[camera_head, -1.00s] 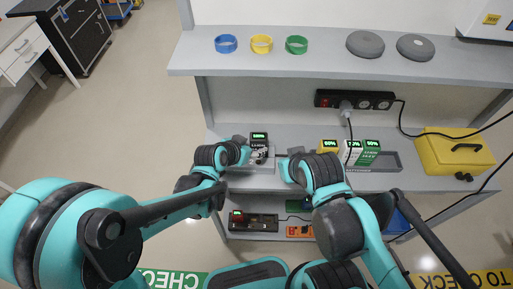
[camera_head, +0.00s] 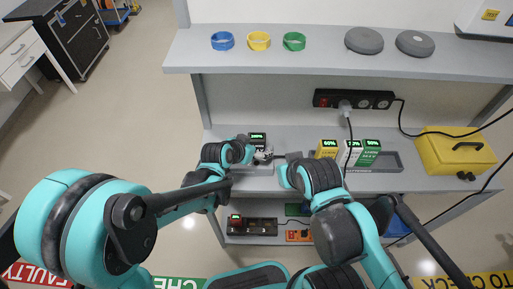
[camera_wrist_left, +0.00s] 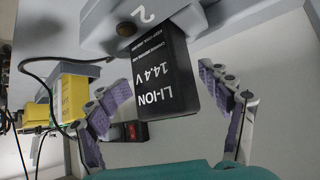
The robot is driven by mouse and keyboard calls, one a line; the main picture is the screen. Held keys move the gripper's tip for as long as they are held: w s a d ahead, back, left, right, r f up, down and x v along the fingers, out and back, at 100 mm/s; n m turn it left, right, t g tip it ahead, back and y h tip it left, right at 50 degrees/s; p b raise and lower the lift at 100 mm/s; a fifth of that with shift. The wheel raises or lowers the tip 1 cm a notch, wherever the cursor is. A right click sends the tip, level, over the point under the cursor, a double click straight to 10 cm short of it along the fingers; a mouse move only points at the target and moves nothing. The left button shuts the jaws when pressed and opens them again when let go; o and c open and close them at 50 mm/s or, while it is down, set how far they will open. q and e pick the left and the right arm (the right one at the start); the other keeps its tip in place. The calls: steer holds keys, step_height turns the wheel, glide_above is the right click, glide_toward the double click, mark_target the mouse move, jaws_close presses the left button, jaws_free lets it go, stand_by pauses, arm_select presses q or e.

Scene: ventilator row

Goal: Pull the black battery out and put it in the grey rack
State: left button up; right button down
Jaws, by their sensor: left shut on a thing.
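The black battery (camera_head: 257,138) stands on the shelf unit's middle shelf, with a lit green display on top. In the left wrist view the battery (camera_wrist_left: 165,82) shows "LI-ION 14.4 V", and its far end meets a grey housing (camera_wrist_left: 175,18) marked "2". My left gripper (camera_head: 263,154) is at the battery, its purple-padded fingers (camera_wrist_left: 168,84) on either side and shut on it. The grey rack (camera_head: 391,163) is to the right on the same shelf, with bare room at its right end. My right gripper (camera_head: 292,157) is right of the battery, mostly hidden by its own arm.
A yellow case (camera_head: 453,157) is further right. A power strip (camera_head: 353,99) with cables is on the back wall. The upper shelf (camera_head: 330,55) overhangs the area.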

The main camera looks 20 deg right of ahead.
mark_target(257, 135)
arm_select(q)
steer(key=shift+w+r, duration=0.1)
steer(key=shift+w, duration=0.2)
steer(key=o, duration=0.3)
steer(key=shift+a, duration=0.15)
steer(key=c, duration=1.3)
steer(key=shift+w+r, duration=0.15)
steer(key=shift+c, duration=0.2)
steer(key=shift+r+p, duration=2)
steer(key=shift+r, duration=0.4)
